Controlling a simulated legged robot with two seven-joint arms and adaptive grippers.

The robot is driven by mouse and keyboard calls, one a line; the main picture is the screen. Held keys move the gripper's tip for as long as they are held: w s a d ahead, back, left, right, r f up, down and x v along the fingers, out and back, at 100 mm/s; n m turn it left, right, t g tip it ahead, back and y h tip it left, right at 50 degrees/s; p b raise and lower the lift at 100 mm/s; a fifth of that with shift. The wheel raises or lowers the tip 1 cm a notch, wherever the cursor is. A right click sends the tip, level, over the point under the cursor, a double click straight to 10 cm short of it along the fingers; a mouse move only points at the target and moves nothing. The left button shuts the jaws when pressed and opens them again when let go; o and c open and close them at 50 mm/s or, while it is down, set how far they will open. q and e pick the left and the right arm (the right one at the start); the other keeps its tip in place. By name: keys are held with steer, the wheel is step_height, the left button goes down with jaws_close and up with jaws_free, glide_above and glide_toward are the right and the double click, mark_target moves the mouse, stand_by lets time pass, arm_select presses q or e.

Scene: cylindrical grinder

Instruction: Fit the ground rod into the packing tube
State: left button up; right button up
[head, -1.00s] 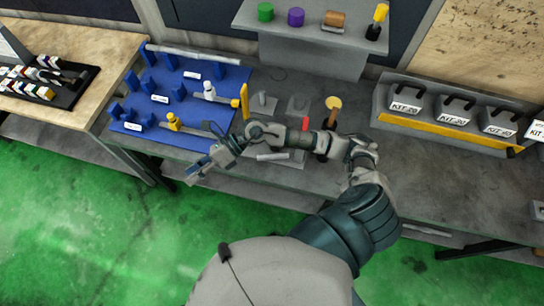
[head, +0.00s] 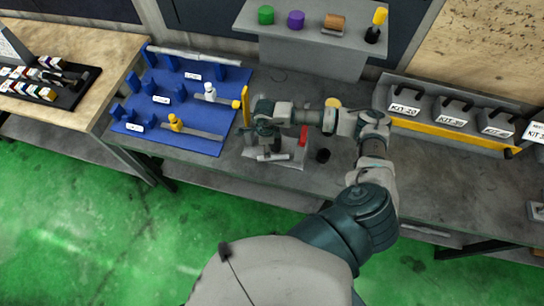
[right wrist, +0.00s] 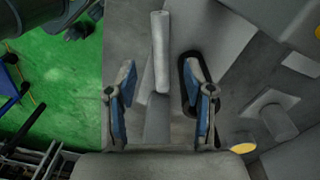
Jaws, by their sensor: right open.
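A short grey rod (head: 272,156) lies near the front edge of a grey plate on the bench in the head view. In the right wrist view a pale grey rod (right wrist: 160,50) lies lengthwise between and beyond the fingertips, apart from both. My right gripper (right wrist: 160,80) is open and empty, with a blue-padded finger on each side. In the head view my right gripper (head: 265,138) is over the grey plate, just behind the rod, and its fingers are hard to make out. I cannot tell which item is the packing tube. My left gripper is not in view.
A blue rack (head: 165,90) with yellow and white pieces and a long pale bar stands left of the plate. A yellow upright (head: 245,105) and a red piece (head: 304,136) stand close to my gripper. Kit boxes (head: 450,105) line the right. Bare bench lies at front right.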

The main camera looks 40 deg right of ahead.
mark_target(273, 158)
steer(key=f, duration=0.4)
steer(key=d+f, duration=0.1)
steer(key=f, duration=0.1)
steer(key=shift+s+f+p, duration=0.2)
steer(key=shift+f+p, duration=0.1)
steer(key=shift+p, duration=0.05)
steer(key=shift+a+f, duration=0.2)
steer(key=shift+f, duration=0.25)
steer(key=shift+a, duration=0.15)
steer(key=c, duration=0.3)
jaws_close()
